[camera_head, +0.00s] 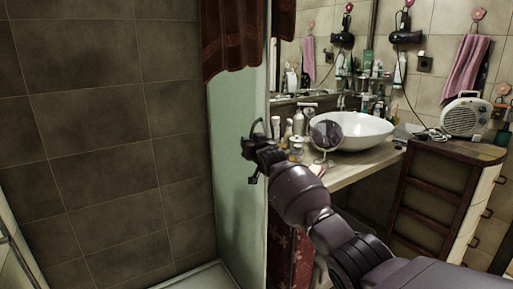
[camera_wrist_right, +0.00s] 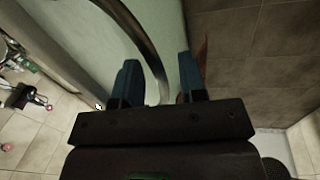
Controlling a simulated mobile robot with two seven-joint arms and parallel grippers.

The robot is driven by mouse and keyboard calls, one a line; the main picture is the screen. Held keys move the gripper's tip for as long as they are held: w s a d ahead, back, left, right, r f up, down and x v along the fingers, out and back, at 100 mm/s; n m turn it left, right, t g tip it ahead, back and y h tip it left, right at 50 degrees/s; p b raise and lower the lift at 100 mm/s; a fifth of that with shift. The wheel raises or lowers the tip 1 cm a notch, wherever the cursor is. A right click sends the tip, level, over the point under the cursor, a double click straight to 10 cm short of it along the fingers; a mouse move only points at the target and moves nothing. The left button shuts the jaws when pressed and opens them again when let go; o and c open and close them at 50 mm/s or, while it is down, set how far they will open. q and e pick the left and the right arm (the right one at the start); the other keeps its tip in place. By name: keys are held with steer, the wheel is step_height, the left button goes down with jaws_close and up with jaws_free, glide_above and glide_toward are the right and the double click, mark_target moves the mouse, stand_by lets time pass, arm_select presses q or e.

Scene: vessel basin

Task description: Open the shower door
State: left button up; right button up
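The shower door is a pale greenish glass panel (camera_head: 235,150), seen nearly edge-on in the head view. It also fills the upper middle of the right wrist view (camera_wrist_right: 80,45). A curved metal handle (camera_wrist_right: 152,48) runs down that view and ends between the two fingers of my right gripper (camera_wrist_right: 158,82). The fingers are apart, with a gap on each side of the handle. In the head view my right gripper (camera_head: 256,157) is at the panel's near edge, and a dark curved piece shows just above it. My left gripper is not in view.
A dark tiled wall (camera_head: 100,120) stands left of the door, and a red-brown curtain (camera_head: 238,40) hangs above it. A counter right of my gripper holds a white basin (camera_head: 352,131), a round mirror (camera_head: 326,134) and several bottles. A dark wooden cabinet (camera_head: 432,195) stands farther right.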

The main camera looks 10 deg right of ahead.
steer(key=s+d+p, duration=0.1)
steer(key=s+p, duration=0.2)
steer(key=s, duration=0.7)
steer(key=shift+s+d+p, duration=0.2)
steer(key=shift+d+p, duration=0.1)
steer(key=shift+p, duration=0.05)
steer(key=s+a+r+n+t+y, duration=0.1)
steer(key=s+a+r+n, duration=0.1)
steer(key=s+r, duration=0.2)
steer(key=s+d+f+g+h, duration=0.1)
steer(key=s+d+f+g, duration=0.1)
steer(key=s+f, duration=1.1)
steer(key=s+d+f+m+g+h, duration=0.1)
steer(key=s+d+f+g, duration=0.2)
steer(key=s+f, duration=0.9)
steer(key=s+d+f+g+h, duration=0.2)
steer(key=s+d+f, duration=0.2)
steer(key=s+f, duration=0.9)
steer(key=s, duration=1)
steer(key=shift+d+f+m+g, duration=0.3)
steer(key=shift+d+m+g, duration=0.05)
steer(key=shift+m+g, duration=0.05)
